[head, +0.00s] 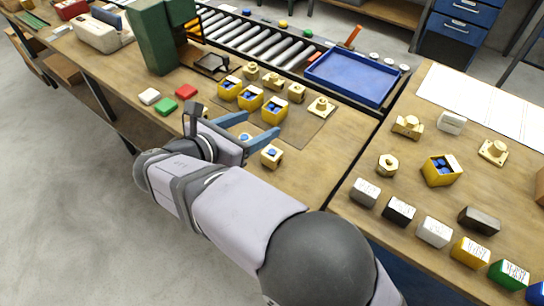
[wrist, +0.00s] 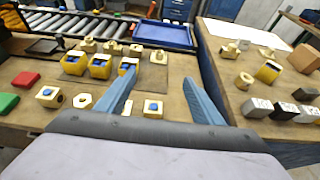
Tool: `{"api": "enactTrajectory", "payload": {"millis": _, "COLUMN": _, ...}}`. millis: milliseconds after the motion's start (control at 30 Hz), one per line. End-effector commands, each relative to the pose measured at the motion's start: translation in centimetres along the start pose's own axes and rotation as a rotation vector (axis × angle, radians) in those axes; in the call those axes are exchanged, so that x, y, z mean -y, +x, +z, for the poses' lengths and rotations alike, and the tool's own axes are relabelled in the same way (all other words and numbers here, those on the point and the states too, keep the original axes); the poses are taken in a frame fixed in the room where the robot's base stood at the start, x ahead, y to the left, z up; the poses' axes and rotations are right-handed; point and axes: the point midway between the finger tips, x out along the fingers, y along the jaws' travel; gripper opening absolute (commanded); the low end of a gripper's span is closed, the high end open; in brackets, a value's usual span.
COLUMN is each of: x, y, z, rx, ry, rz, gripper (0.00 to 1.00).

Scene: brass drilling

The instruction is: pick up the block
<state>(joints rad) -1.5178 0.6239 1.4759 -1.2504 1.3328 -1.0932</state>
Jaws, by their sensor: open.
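My gripper (head: 262,122) is open, its two blue fingers reaching over the wooden bench with nothing between them. In the wrist view the fingers (wrist: 158,76) point toward a row of yellow boxes. A brass block with a blue-centred face (head: 271,156) sits on the bench just beside the lower finger; it also shows in the wrist view (wrist: 153,108), near the base of the fingers. A similar block (wrist: 50,96) is further left in the wrist view. A white block (head: 149,96), green block (head: 166,106) and red block (head: 186,91) lie at the left. Which block is meant is unclear.
A blue tray (head: 352,78) and a roller conveyor (head: 262,45) lie behind. A green machine (head: 155,40) stands left. Labelled blocks (head: 434,231) line the right bench.

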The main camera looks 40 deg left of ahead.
Motion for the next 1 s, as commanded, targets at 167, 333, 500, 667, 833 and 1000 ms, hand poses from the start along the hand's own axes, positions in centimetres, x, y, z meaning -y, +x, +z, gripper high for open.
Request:
{"api": "enactTrajectory", "payload": {"millis": 167, "x": 0.1, "y": 3.2, "z": -7.6, "rx": 0.0, "ry": -0.01, "rz": -0.003, "gripper": 0.61}}
{"api": "enactTrajectory", "payload": {"millis": 333, "x": 0.0, "y": 4.9, "z": -11.7, "rx": 0.0, "ry": -0.003, "rz": -0.001, "gripper": 0.61}}
{"api": "enactTrajectory", "payload": {"millis": 500, "x": -0.1, "y": 5.5, "z": -13.1, "rx": 0.0, "ry": 0.003, "rz": 0.0, "gripper": 0.61}}
{"api": "enactTrajectory", "payload": {"millis": 667, "x": 0.0, "y": 5.8, "z": -13.1, "rx": 0.001, "ry": 0.003, "rz": -0.001, "gripper": 0.61}}
{"api": "enactTrajectory", "payload": {"millis": 833, "x": 0.0, "y": 7.2, "z": -13.0, "rx": 0.0, "ry": 0.002, "rz": -0.002, "gripper": 0.61}}
{"api": "enactTrajectory", "payload": {"millis": 1000, "x": 0.0, "y": 7.7, "z": -13.1, "rx": 0.0, "ry": 0.002, "rz": 0.0, "gripper": 0.61}}
